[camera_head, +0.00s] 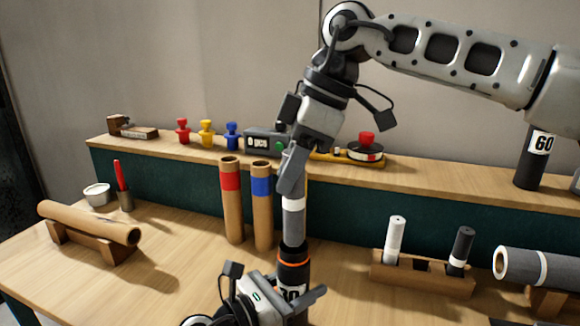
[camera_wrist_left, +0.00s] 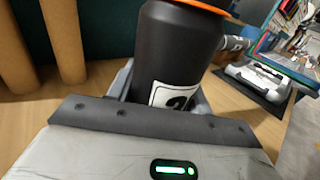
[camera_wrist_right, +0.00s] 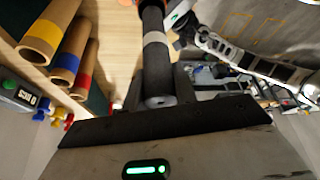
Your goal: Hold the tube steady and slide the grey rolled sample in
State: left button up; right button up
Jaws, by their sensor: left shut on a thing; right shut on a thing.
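The black tube (camera_head: 293,272) has an orange ring near its top and a white number label. It stands upright, and my left gripper (camera_head: 290,297) is shut around its lower part. The left wrist view shows the tube (camera_wrist_left: 178,50) between the fingers. The grey rolled sample (camera_head: 293,232) with a white band is upright above the tube. My right gripper (camera_head: 294,172) is shut on its upper part; the roll (camera_wrist_right: 157,75) also shows in the right wrist view. Its lower end meets the tube's mouth in line; I cannot tell how far inside it is.
Two cardboard tubes with red (camera_head: 231,205) and blue (camera_head: 262,210) bands stand close left. A wooden holder (camera_head: 420,276) with white and black rolls is to the right. A large grey roll (camera_head: 535,268) lies far right. A raised shelf (camera_head: 450,175) runs behind.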

aim_at(291, 210)
jog(key=shift+f, duration=0.15)
jog(key=shift+f, duration=3.4)
jog(key=o, duration=1)
jog(key=shift+r, duration=0.15)
jog(key=v, duration=1.2)
pick_arm(q)
jog(key=o, duration=1.1)
